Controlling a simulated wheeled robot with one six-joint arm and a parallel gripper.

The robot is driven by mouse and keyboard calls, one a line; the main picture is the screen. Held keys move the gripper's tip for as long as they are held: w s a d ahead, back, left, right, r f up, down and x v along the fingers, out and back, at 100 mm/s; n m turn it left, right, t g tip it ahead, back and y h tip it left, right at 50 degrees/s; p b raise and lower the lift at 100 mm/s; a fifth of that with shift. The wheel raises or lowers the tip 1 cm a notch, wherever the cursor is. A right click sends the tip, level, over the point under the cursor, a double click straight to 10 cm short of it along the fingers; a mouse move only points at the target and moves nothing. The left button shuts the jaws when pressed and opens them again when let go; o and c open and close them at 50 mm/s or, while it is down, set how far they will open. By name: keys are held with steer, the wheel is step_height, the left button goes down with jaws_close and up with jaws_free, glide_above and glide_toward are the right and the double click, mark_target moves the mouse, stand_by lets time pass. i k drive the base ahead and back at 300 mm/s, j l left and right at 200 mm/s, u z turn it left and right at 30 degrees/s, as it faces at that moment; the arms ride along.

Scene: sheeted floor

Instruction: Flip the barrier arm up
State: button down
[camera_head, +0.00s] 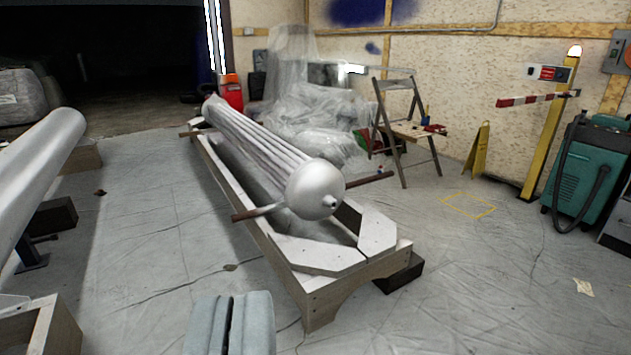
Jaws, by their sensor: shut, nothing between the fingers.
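The barrier arm (527,100) is a short red-and-white striped bar at the right. It extends to the left, roughly level, from a yellow post (552,125) with a lit lamp on top. A small sign with a red patch (548,73) shows just above the bar. My gripper (231,300) is at the bottom of the view, its two grey fingers close together, shut and empty. It is far from the barrier, with open floor and a wooden trough between them.
The wooden trough (305,258) holding a long silver cylinder (315,190) fills the middle. A folding chair (405,130), yellow floor sign (478,150) and teal machine (585,170) stand at the right. Sheeted floor (480,270) is clear at lower right.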

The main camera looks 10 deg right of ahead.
mark_target(514, 101)
steer(key=i+l+z, duration=0.1)
steer(key=i+z, duration=0.3)
steer(key=i, duration=0.2)
steer(key=i+z, duration=0.35)
steer(key=i, duration=0.2)
steer(key=i+j+z, duration=0.4)
steer(key=i, duration=0.15)
steer(key=i+l+z, duration=0.2)
steer(key=i+z, duration=0.25)
steer(key=i, duration=0.4)
steer(key=i+z, duration=0.45)
steer(key=i, duration=0.4)
steer(key=i+l+u, duration=0.2)
steer(key=i, duration=0.3)
steer(key=i+l+u, duration=0.1)
steer(key=i+u, duration=0.15)
steer(key=i, duration=0.25)
